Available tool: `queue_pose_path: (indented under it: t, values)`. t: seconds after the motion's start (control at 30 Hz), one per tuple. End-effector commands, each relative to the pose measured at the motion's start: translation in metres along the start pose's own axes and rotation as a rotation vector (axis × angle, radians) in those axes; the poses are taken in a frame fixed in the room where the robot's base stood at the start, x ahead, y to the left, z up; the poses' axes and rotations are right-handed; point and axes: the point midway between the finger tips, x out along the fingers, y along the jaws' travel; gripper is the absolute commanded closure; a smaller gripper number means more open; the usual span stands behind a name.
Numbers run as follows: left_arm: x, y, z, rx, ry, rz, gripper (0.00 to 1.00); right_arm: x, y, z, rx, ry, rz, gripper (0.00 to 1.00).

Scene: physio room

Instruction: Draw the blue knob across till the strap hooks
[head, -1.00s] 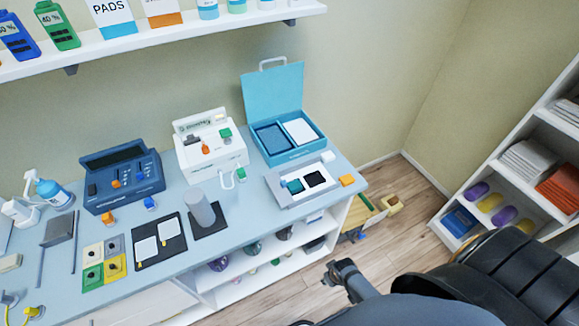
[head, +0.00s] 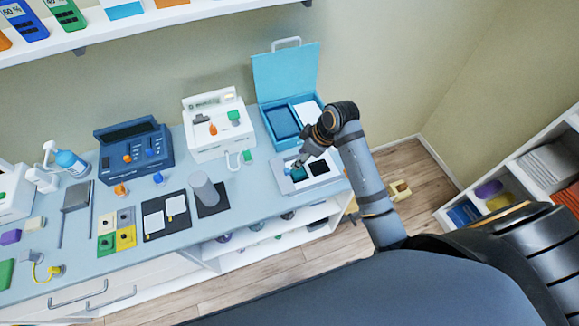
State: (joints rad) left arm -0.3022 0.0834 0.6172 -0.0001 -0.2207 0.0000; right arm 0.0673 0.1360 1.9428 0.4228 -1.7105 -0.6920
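A small blue knob (head: 158,179) sits on the counter in front of the dark blue device. A similar orange knob (head: 121,190) is left of it. An upright grey cylinder (head: 204,188) stands on a dark pad (head: 222,207) right of the blue knob. I cannot make out which part is the strap. My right gripper (head: 298,164) points down over the shallow grey tray (head: 318,182) on the counter's right end, by the tray's teal square (head: 299,174). It is well right of the blue knob. Its fingers are too small to read. My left gripper is out of view.
The dark blue device (head: 133,155), a white device (head: 217,125) and an open teal case (head: 285,82) line the wall side. Black and coloured pads (head: 165,216) lie at the front. A shelf (head: 150,25) hangs above.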

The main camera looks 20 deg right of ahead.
Motion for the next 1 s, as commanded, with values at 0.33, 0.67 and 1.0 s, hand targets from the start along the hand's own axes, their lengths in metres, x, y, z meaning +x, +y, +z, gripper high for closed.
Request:
queue_pose_path:
  t: [0.33,0.67,1.0]
  values:
    - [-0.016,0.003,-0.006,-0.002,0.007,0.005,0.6,0.058,-0.002,0.0,0.007,-0.002,-0.004,0.57]
    - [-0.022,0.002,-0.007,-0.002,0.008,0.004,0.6,0.103,0.0,0.001,0.005,-0.002,0.001,0.57]
    - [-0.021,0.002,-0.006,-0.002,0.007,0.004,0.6,0.105,0.0,0.002,0.005,-0.002,0.002,0.66]
